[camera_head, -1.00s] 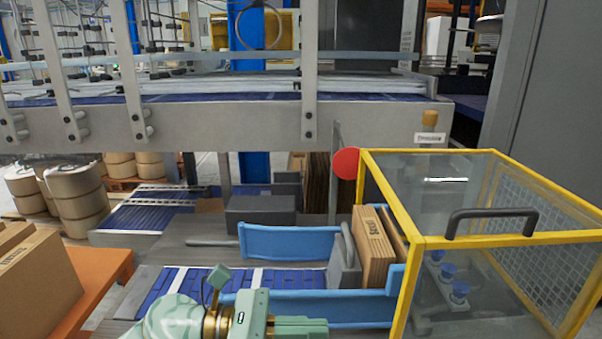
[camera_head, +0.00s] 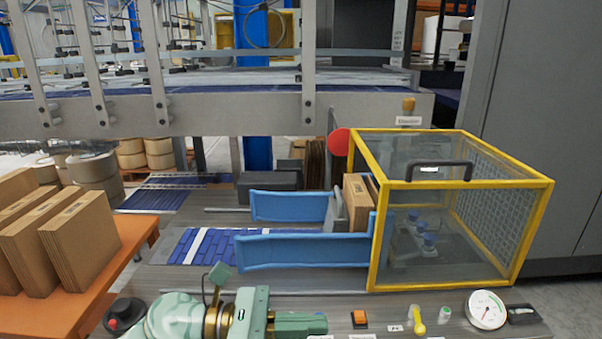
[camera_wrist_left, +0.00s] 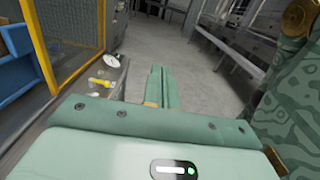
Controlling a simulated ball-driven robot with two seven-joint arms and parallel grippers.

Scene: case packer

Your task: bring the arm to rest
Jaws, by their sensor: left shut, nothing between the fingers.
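My left gripper (camera_head: 312,323) is at the bottom of the head view, pointing right, in front of the machine's control panel. Its green fingers are shut together with nothing between them. In the left wrist view the shut fingers (camera_wrist_left: 161,88) point away over the grey floor, to the right of the panel edge. My left arm comes in from the bottom left of the head view. My right gripper is not in view.
A yellow-framed clear guard (camera_head: 455,225) stands right of centre, with cartons (camera_head: 356,200) between blue rails (camera_head: 300,250) beside it. The panel carries a gauge (camera_head: 486,309), a yellow lever (camera_head: 418,319) and an orange switch (camera_head: 360,318). An orange table (camera_head: 85,285) with cartons stands left.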

